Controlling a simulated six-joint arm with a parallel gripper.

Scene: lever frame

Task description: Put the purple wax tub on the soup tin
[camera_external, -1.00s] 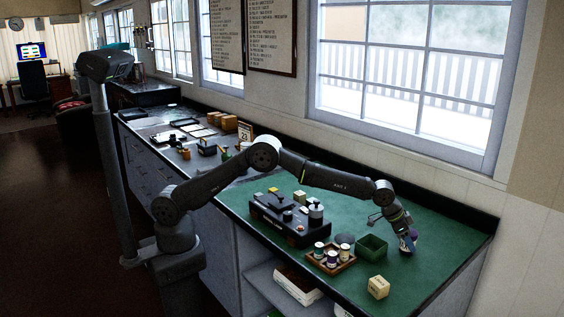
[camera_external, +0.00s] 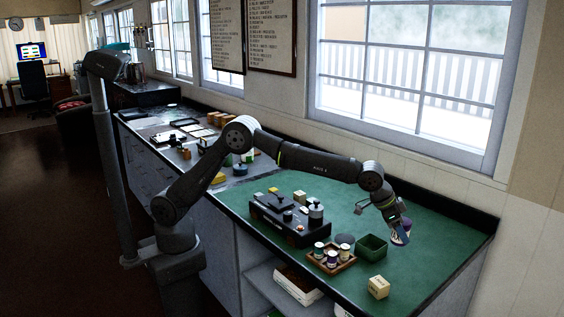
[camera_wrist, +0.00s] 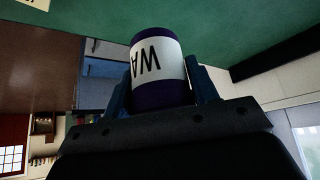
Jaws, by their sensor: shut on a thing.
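The purple wax tub (camera_wrist: 158,65) has a white label with the letters "WA" and sits between the two fingers of my gripper (camera_wrist: 160,88) in the wrist view. In the external view my gripper (camera_external: 399,229) holds the tub (camera_external: 402,238) above the green counter, to the right of the green open box. The gripper is shut on the tub. Several small tins stand in a wooden tray (camera_external: 331,262) left of the gripper. I cannot tell which of them, if any, is the soup tin.
A green open box (camera_external: 371,247) stands between the tray and my gripper. A cream block (camera_external: 378,287) lies near the front edge. A dark lever frame (camera_external: 290,220) stands further left. The green counter (camera_external: 440,245) is clear at the right.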

